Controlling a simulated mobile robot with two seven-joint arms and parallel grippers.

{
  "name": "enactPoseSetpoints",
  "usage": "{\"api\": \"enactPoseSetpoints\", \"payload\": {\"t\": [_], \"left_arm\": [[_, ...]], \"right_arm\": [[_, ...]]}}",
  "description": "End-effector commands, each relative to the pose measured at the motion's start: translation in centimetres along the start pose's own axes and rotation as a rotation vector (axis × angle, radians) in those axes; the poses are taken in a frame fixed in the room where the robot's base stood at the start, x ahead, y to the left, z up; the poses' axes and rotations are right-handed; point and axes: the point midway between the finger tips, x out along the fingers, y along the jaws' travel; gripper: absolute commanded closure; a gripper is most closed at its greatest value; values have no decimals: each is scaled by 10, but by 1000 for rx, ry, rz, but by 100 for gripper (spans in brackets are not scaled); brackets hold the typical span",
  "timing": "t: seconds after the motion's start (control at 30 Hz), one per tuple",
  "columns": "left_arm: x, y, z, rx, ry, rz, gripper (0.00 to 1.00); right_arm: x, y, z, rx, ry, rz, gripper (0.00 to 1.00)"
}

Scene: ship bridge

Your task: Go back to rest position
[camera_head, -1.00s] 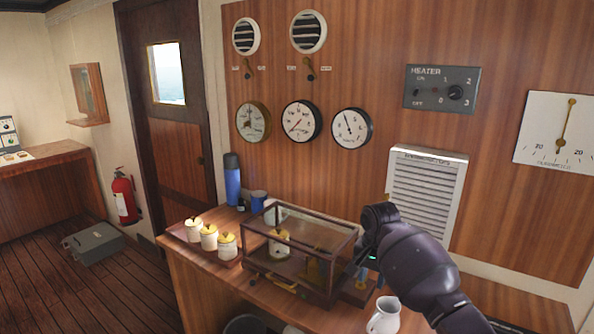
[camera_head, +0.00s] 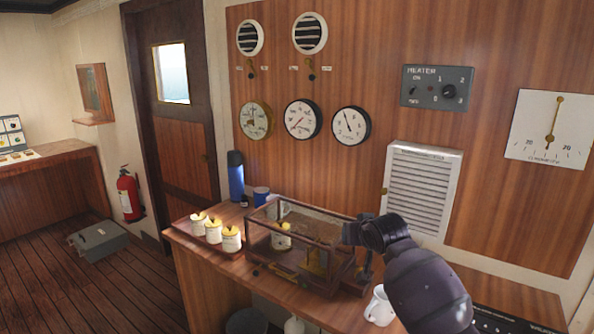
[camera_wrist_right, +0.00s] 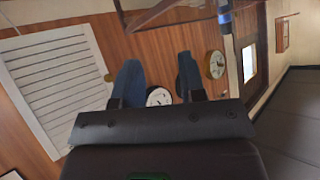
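My right arm comes in from the lower right in the head view, and its dark wrist (camera_head: 380,232) is beside the right end of the glass case (camera_head: 300,282). The fingers cannot be made out clearly there. In the right wrist view my right gripper (camera_wrist_right: 159,75) shows two blue fingers standing apart, with only the wall and a gauge behind the gap. It is open and empty. My left gripper is in neither view.
The wooden counter (camera_head: 215,262) holds canisters (camera_head: 213,232) on a tray, a blue flask (camera_head: 236,178), a blue cup (camera_head: 261,196) and a white mug (camera_head: 380,306) close to my right arm. A vent panel (camera_head: 422,190) is on the wall behind.

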Motion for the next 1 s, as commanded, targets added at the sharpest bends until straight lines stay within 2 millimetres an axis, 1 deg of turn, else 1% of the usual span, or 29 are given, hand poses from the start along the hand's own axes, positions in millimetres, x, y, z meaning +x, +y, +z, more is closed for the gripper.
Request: {"api": "enactPoseSetpoints", "payload": {"t": [0.03, 0.17, 0.2, 0.37, 0.5, 0.57, 0.6, 0.67, 0.7, 0.77, 0.8, 0.87, 0.9, 0.97, 1.0], "left_arm": [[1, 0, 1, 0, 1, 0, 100], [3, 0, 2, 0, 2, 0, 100], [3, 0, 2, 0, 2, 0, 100], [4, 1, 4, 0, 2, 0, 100], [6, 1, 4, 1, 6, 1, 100], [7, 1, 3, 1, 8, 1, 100], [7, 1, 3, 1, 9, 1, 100], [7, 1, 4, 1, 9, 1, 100], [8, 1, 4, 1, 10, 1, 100], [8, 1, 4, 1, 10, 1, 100], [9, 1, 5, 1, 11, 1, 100], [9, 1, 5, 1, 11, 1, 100], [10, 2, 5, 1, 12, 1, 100], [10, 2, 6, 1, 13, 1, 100], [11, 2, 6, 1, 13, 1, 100]], "right_arm": [[-3, 3, 15, -34, 60, -11, 62], [-16, 11, 44, -117, 201, -19, 62], [-21, 13, 54, -138, 236, -17, 62], [-43, 26, 101, -197, 339, 1, 62], [-64, 38, 146, -229, 393, 28, 62], [-74, 43, 166, -238, 406, 42, 62], [-81, 47, 180, -241, 411, 51, 62], [-92, 52, 201, -241, 413, 65, 62], [-99, 56, 216, -240, 410, 75, 62], [-110, 60, 238, -236, 402, 88, 62], [-116, 64, 254, -229, 390, 97, 62], [-127, 69, 277, -219, 370, 111, 62], [-135, 72, 294, -211, 350, 121, 62], [-145, 77, 320, -199, 312, 136, 62], [-153, 80, 338, -189, 285, 145, 62]]}}
